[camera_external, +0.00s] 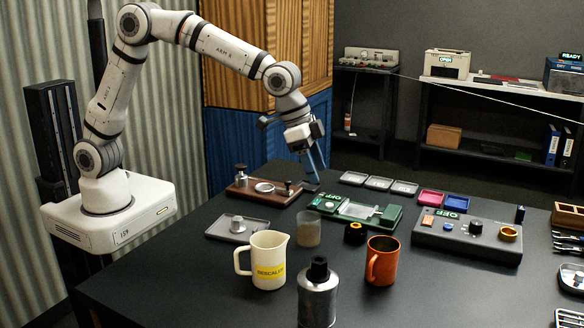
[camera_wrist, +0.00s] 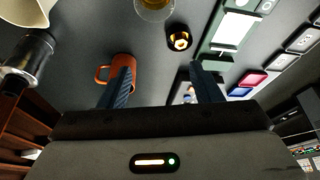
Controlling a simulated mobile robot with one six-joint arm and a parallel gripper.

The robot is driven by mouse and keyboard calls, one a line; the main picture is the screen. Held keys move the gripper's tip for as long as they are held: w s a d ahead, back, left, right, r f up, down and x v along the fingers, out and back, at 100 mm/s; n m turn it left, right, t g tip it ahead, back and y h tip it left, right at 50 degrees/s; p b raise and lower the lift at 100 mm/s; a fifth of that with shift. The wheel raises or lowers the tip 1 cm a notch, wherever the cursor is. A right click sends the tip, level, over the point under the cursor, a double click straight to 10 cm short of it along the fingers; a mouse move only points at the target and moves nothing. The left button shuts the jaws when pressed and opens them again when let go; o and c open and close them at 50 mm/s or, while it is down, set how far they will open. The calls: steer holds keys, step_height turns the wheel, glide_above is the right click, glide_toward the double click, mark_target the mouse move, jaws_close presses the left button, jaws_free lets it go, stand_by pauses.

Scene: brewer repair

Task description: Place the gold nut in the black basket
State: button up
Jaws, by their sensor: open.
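My gripper (camera_external: 314,166) is above the far side of the dark table, pointing down. Its two blue fingers are apart in the wrist view (camera_wrist: 162,85), with nothing held between them. A small black round piece (camera_external: 356,234) with a gold centre stands on the table between the glass cup and the orange mug. It also shows in the wrist view (camera_wrist: 180,37), beyond the fingertips. I cannot tell whether the gold centre is a separate nut inside a black basket. A gold ring (camera_external: 508,234) sits on the grey control box at the right.
The orange mug (camera_external: 382,261), glass cup (camera_external: 308,230), cream pitcher (camera_external: 263,261) and metal bottle (camera_external: 318,296) stand nearby. A green device (camera_external: 385,217) lies behind the black piece. The grey control box (camera_external: 466,237) is at the right.

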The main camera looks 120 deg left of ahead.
steer(key=s+d+r+m, duration=0.1)
steer(key=s+d+r, duration=0.15)
steer(key=s, duration=0.65)
steer(key=s+d+r, duration=0.2)
steer(key=s+d, duration=0.2)
steer(key=s, duration=0.4)
steer(key=s+d+r+m, duration=0.15)
steer(key=s+d, duration=0.25)
steer(key=s, duration=0.5)
steer(key=s+d+f, duration=0.2)
steer(key=s+f, duration=0.1)
steer(key=s, duration=0.8)
steer(key=shift+s+g+h, duration=0.15)
steer(key=shift+g+h, duration=0.25)
